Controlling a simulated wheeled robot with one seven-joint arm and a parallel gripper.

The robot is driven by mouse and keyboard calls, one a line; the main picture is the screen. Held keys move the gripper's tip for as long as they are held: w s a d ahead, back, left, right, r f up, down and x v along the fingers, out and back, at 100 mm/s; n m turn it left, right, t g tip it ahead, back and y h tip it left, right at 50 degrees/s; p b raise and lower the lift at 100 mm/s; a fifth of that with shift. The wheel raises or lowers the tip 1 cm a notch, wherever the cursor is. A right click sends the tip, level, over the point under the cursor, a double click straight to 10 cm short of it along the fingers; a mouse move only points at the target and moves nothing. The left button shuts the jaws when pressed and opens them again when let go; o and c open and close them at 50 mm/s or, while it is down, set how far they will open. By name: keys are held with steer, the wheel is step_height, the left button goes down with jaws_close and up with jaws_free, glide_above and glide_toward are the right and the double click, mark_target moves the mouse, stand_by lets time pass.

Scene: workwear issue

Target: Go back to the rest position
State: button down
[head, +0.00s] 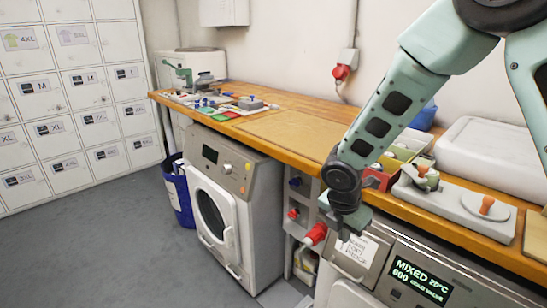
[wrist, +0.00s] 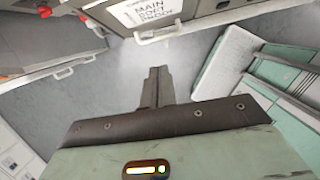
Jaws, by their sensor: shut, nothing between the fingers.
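My gripper (wrist: 158,82) is shut and empty in the wrist view, its fingers together and pointing at the grey floor. In the head view my arm reaches down from the upper right, and the wrist hangs in front of the counter edge by the right-hand machine (head: 375,262). The fingers are hard to make out there. A white label (head: 357,249) on that machine's drawer front is right beside the wrist; the label also shows at the top of the wrist view (wrist: 140,10).
A wooden counter (head: 290,127) runs along the wall, with a bare stretch in its middle. A washing machine (head: 228,200) stands below it, beside a blue bin (head: 180,195). White lockers (head: 68,95) line the left. Red valves (head: 316,234) stick out near the wrist.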

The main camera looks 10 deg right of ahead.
steer(key=s+a+r+m+y+p, duration=0.1)
steer(key=s+a+r+m, duration=0.2)
steer(key=s+r+m, duration=0.2)
steer(key=s+a+r+m+g+y+p, duration=0.1)
steer(key=s+a+r+m, duration=0.2)
steer(key=s, duration=0.9)
steer(key=s+a+r+m+p, duration=0.1)
steer(key=s+a+r+m, duration=0.2)
steer(key=s+r+m, duration=0.4)
steer(key=shift+s+a+m+g+y, duration=0.3)
steer(key=shift+s+a+m+y, duration=0.1)
steer(key=shift+s+m, duration=0.55)
